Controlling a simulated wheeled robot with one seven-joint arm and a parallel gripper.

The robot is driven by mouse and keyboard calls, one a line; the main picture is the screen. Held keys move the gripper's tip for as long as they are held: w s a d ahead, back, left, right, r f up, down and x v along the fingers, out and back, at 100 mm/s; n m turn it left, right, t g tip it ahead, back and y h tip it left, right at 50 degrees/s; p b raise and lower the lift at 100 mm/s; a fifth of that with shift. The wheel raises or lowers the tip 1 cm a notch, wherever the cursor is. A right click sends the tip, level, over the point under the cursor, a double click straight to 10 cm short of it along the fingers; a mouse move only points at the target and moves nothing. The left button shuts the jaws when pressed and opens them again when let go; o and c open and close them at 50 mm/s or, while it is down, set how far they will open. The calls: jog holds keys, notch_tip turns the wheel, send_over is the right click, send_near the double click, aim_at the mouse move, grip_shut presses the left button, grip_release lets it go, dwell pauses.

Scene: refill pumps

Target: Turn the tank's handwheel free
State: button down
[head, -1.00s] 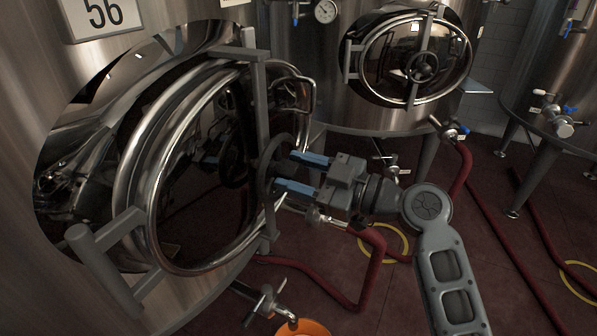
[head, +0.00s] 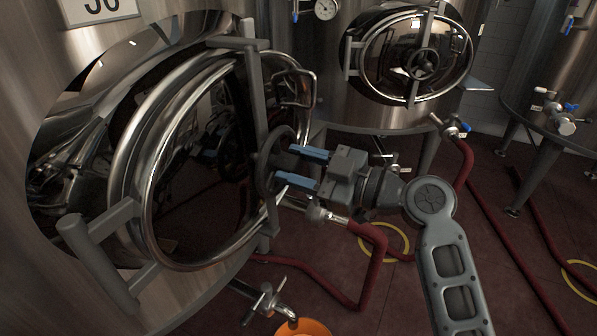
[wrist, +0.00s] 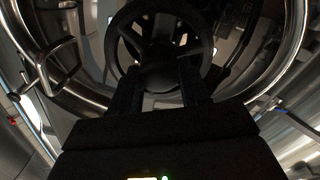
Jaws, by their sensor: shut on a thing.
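The tank's round hatch door (head: 200,190) has a polished rim and a grey crossbar (head: 257,95) down its front. The dark handwheel (head: 268,172) sits on that bar at the hatch's right side. My gripper (head: 306,168) reaches it from the right, with two blue-padded fingers pointing at the wheel. In the wrist view the handwheel (wrist: 158,18) fills the top middle, and the fingers (wrist: 163,95) run up to its lower part. The gripper is shut on the handwheel, though the exact contact is dark.
A bent metal handle (head: 300,90) stands just above the wheel. A valve with a red hose (head: 370,240) lies below my gripper. An orange bucket (head: 305,328) stands at the bottom under a tap (head: 265,302). A second tank hatch (head: 415,55) is behind.

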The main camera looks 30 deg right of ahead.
jog(key=f+n+b, duration=0.1)
jog(key=n+b, duration=0.1)
jog(key=b, duration=0.4)
jog(key=shift+n, duration=0.4)
jog(key=n+b, duration=0.5)
jog(key=b, duration=0.5)
jog(key=shift+s+a+f, duration=0.1)
jog(key=n+b, duration=0.4)
jog(key=b, duration=0.3)
jog(key=shift+f+n, duration=0.1)
jog(key=shift+n, duration=0.2)
jog(key=n+b, duration=0.3)
jog(key=b, duration=0.1)
jog(key=shift+n+b, duration=0.6)
jog(key=shift+b, duration=0.1)
jog(key=shift+r, duration=0.2)
jog(key=c, duration=0.6)
grip_release()
